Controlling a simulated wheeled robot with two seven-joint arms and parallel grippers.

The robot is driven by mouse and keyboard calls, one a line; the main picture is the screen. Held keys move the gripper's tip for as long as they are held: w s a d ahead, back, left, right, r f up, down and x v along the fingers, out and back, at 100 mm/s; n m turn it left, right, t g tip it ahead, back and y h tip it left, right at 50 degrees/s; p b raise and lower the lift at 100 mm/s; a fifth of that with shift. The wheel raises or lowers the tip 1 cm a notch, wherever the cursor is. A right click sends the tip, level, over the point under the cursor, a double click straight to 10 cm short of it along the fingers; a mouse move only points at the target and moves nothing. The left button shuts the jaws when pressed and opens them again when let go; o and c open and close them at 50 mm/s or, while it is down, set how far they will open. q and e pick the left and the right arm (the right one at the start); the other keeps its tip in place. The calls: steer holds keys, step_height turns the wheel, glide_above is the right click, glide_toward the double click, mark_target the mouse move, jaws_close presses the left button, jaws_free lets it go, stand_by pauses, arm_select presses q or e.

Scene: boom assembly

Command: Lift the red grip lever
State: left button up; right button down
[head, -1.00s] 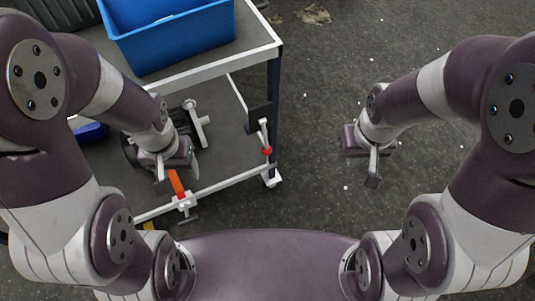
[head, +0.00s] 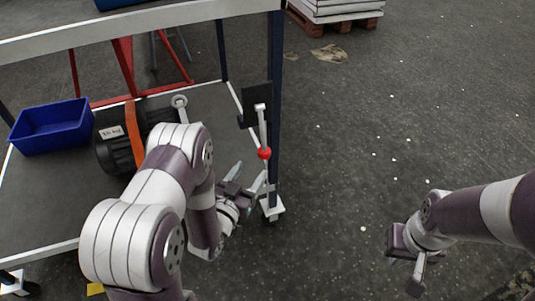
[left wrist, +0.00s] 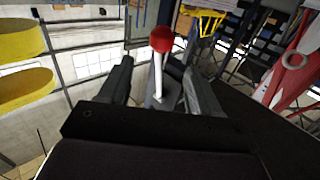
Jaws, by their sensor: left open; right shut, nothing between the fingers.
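The lever with a red ball grip (head: 264,153) is on a black bracket (head: 257,106) at the right corner of the cart. My left gripper (head: 246,178) is open, just below and left of the red ball. In the left wrist view the red ball (left wrist: 161,39) and its pale rod (left wrist: 158,76) appear between the open fingers (left wrist: 155,75). I cannot tell whether they touch it. My right gripper (head: 414,268) is shut and empty, away to the right over the floor.
The cart's lower shelf (head: 60,210) holds a blue bin (head: 50,127) and a black cylinder (head: 112,150) with an orange strap. The cart's dark corner post (head: 276,100) stands right beside the lever. A pallet (head: 335,15) stands at the back.

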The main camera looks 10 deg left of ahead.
mark_target(262, 155)
arm_select(q)
steer(key=w+b, duration=0.1)
steer(key=w, duration=0.2)
steer(key=w+d, duration=0.1)
steer(key=w, duration=0.2)
steer(key=w+b, duration=0.1)
steer(key=w, duration=0.2)
steer(key=shift+d+f+b, duration=0.15)
steer(key=shift+d+b, duration=0.2)
steer(key=shift+w, duration=0.3)
